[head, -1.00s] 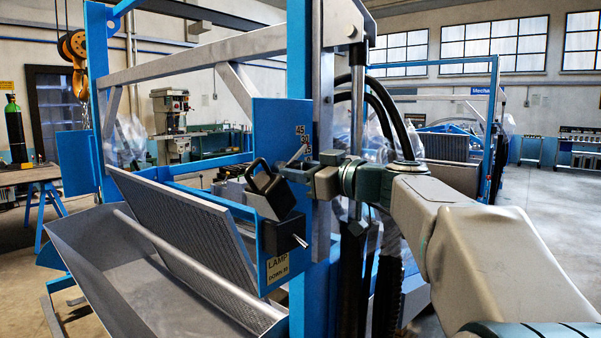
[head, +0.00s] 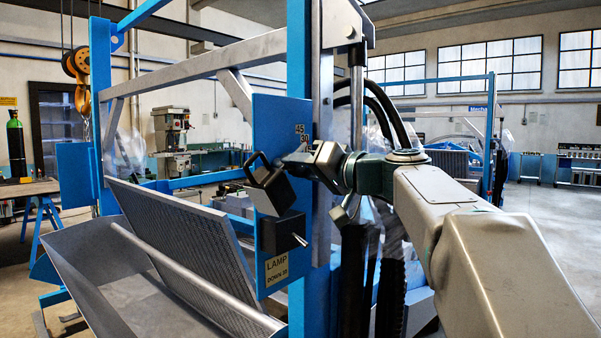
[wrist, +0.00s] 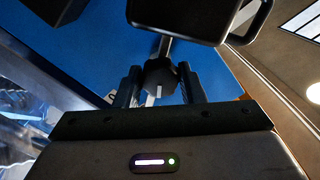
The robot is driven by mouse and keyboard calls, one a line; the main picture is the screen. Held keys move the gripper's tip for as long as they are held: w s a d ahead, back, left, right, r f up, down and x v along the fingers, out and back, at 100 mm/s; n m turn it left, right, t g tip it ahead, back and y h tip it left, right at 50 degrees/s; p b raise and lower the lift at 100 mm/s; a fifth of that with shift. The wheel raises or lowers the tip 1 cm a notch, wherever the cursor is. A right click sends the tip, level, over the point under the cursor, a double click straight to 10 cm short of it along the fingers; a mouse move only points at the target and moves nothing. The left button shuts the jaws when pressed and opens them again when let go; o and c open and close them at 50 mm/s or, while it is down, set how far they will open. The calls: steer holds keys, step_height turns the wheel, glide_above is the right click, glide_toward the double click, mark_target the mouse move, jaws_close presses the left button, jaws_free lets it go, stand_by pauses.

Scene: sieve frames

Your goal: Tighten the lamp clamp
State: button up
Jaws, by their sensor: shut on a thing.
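The black lamp (head: 271,191), with a loop handle on top, is mounted on the blue plate (head: 275,130) of the machine frame. It is tilted in the head view. In the wrist view, the lamp (wrist: 190,15) is at the top. The dark clamp knob (wrist: 160,80) with a pale mark sits on a short stem below it. My gripper (wrist: 160,92) has one finger on each side of the knob and is shut on it. In the head view, my gripper (head: 300,160) reaches the plate from the right and hides the knob.
A black box with a small lever (head: 281,234) sits below the lamp, above a "LAMP DOWN" label (head: 277,268). A perforated panel and metal trough (head: 90,270) lie left. Black hoses (head: 378,110) and a blue post (head: 316,285) stand close to my arm.

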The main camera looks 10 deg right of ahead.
steer(key=m, duration=0.4)
steer(key=shift+m, duration=0.3)
steer(key=shift+m+p, duration=0.4)
steer(key=shift+m, duration=1.5)
steer(key=o, duration=0.7)
steer(key=v, duration=1.4)
